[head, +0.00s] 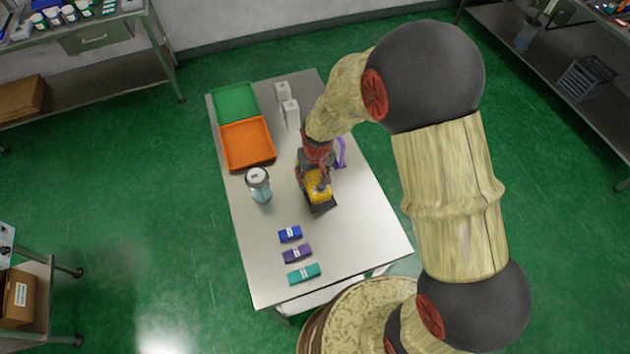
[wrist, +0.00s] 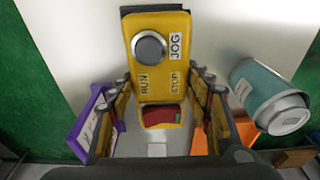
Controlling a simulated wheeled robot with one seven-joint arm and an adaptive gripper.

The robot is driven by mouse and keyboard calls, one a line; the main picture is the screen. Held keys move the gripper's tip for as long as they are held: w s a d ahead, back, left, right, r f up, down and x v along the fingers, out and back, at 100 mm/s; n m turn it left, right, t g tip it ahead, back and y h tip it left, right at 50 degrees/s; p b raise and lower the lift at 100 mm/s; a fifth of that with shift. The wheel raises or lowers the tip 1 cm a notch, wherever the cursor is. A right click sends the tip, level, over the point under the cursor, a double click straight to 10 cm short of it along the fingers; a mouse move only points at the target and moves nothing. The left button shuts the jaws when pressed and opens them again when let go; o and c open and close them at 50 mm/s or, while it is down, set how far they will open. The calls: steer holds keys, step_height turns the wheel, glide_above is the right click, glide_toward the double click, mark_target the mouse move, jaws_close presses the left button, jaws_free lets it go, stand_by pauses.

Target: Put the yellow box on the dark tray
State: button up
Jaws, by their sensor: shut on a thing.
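The yellow box (head: 319,187) is a control box with a round grey knob and RUN, STOP and JOG labels, and a dark back. My gripper (head: 313,180) is shut on it near the middle of the table. In the wrist view the yellow box (wrist: 160,50) stands out between the fingers of my gripper (wrist: 168,98). Whether it touches the table is unclear. No plainly dark tray shows. A green tray (head: 235,101) and an orange tray (head: 246,142) lie at the table's back left; part of the orange one also shows in the wrist view (wrist: 203,141).
A teal jar (head: 259,187) stands left of my gripper. A purple holder (head: 342,156) is just right of it. White cartons (head: 291,115) stand at the back. Blue (head: 290,234), purple (head: 297,253) and teal (head: 303,274) packs lie in front. The table's right front is clear.

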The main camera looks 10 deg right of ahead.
mark_target(315, 181)
steer(key=shift+w+d+f, duration=0.2)
steer(key=shift+w+f, duration=0.15)
steer(key=shift+f, duration=0.15)
steer(key=shift+w+d+f, duration=0.2)
steer(key=shift+w+f, duration=0.15)
steer(key=shift+f, duration=0.1)
steer(key=shift+f+b, duration=0.35)
steer(key=shift+f, duration=1)
steer(key=shift+a+f, duration=0.1)
steer(key=shift+f, duration=0.1)
steer(key=o, duration=1.6)
